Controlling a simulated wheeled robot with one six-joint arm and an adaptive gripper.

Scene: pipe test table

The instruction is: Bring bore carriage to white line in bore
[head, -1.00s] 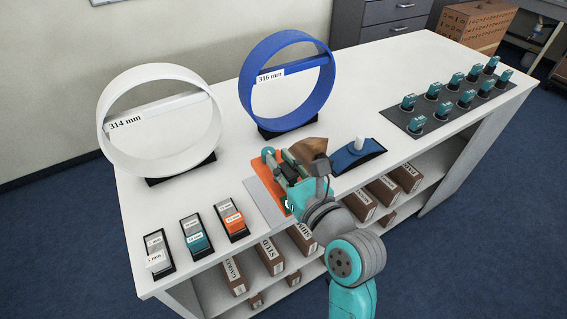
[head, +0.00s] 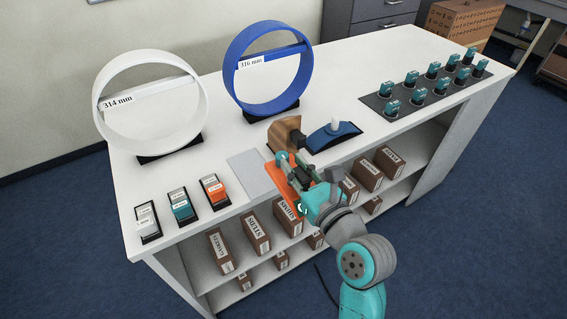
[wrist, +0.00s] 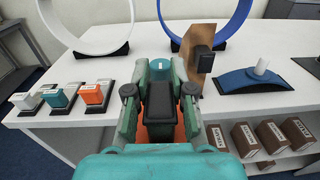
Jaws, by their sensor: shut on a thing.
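My gripper (head: 302,178) is shut on an orange-based piece (head: 278,178) with a dark grip and a teal round end, which looks like the bore carriage. In the wrist view the dark grip (wrist: 161,103) sits between the fingers, with orange below. It is over the table's front edge, right of a grey mat (head: 250,172). A white ring (head: 99,125) labelled 314 mm and a blue ring (head: 232,88) labelled 316 mm stand upright on dark bases at the back. I cannot make out a white line inside either bore.
A brown block (head: 283,133) stands just behind my gripper, beside a blue curved stand (head: 345,138) with a white knob. Three small block holders (head: 180,208) are at front left. A dark tray (head: 393,109) of teal pieces is at right. Labelled boxes fill the shelf below.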

